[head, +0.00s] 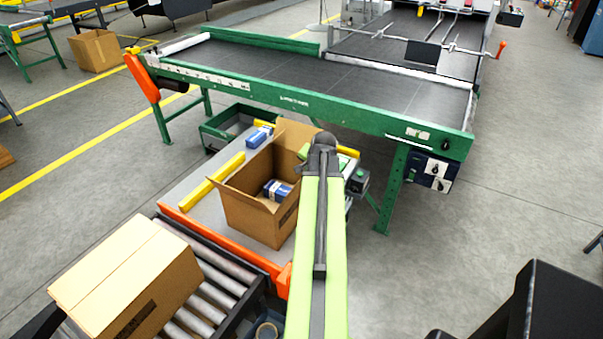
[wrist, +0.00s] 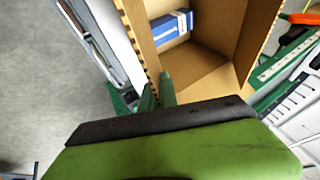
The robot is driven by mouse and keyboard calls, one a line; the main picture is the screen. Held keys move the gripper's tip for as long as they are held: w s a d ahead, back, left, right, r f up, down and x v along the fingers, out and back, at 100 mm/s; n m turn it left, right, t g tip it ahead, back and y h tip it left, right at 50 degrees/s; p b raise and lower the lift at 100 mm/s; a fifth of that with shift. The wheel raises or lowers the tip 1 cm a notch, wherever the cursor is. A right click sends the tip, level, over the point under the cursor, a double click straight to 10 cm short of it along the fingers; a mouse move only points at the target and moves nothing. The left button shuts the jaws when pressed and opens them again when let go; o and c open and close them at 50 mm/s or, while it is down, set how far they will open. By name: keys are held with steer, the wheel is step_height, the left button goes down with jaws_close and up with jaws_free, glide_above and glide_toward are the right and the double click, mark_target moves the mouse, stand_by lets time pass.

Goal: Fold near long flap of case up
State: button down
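The open cardboard case (head: 250,214) stands on the grey worktable (head: 190,207), with a blue carton (head: 277,189) inside. A tall flap (head: 298,137) stands up at its far side, and another flap (head: 232,190) leans out at its left. In the wrist view, my gripper (wrist: 157,92) has two green fingers close together at the case's edge (wrist: 150,62). The gap between them is narrow, and I cannot tell whether cardboard is between them. The blue carton (wrist: 172,27) also shows there.
A closed carton (head: 125,280) sits on the roller conveyor (head: 215,285) at lower left. A yellow bar (head: 212,182) and another blue carton (head: 258,138) lie near the case. The green-framed belt conveyor (head: 300,85) stands behind.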

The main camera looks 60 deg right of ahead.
stand_by(0.4)
steer(key=c, duration=1.6)
jaws_free()
steer(key=shift+d, duration=0.1)
steer(key=shift+c, duration=0.2)
steer(key=shift+r, duration=0.1)
